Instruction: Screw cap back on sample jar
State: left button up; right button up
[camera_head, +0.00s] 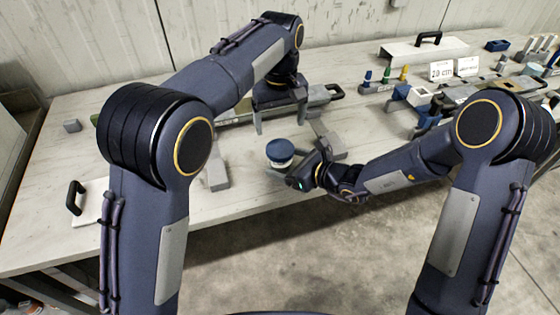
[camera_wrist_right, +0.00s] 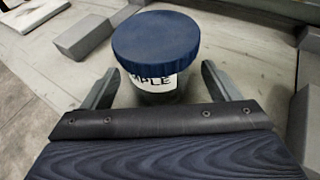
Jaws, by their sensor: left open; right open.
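The sample jar (camera_wrist_right: 158,84) stands upright on the bench with a wide dark blue cap (camera_wrist_right: 156,38) on its top. Its white label reads partly "MPLE". In the head view the blue cap (camera_head: 280,150) and the jar (camera_head: 280,163) show near the front edge. My right gripper (camera_wrist_right: 160,82) is open, with one finger on each side of the jar and visible gaps. How tightly the cap sits cannot be told. My left gripper (camera_head: 280,125) is open and empty, fingers pointing down, above and behind the jar.
Grey blocks (camera_head: 217,172) lie left of the jar. A long grey tray with a black handle (camera_head: 336,90) lies behind my left gripper. Racks, coloured pegs and signs (camera_head: 441,70) fill the right back. The left part of the bench is mostly clear.

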aim_at(280, 148)
jog(key=shift+x, duration=1.25)
jog(key=shift+c, duration=0.4)
jog(key=c, duration=1.7)
pick_arm(q)
jog(key=shift+s+f+n, duration=0.1)
jog(key=shift+f+n, duration=0.2)
jog(key=shift+n, duration=0.1)
pick_arm(e)
grip_shut()
pick_arm(q)
jog(key=shift+f+n, duration=0.15)
jog(key=shift+n, duration=0.65)
jog(key=shift+r+n, duration=0.5)
jog(key=shift+n, duration=0.6)
jog(key=shift+f, duration=0.1)
jog(key=shift+f, duration=3.95)
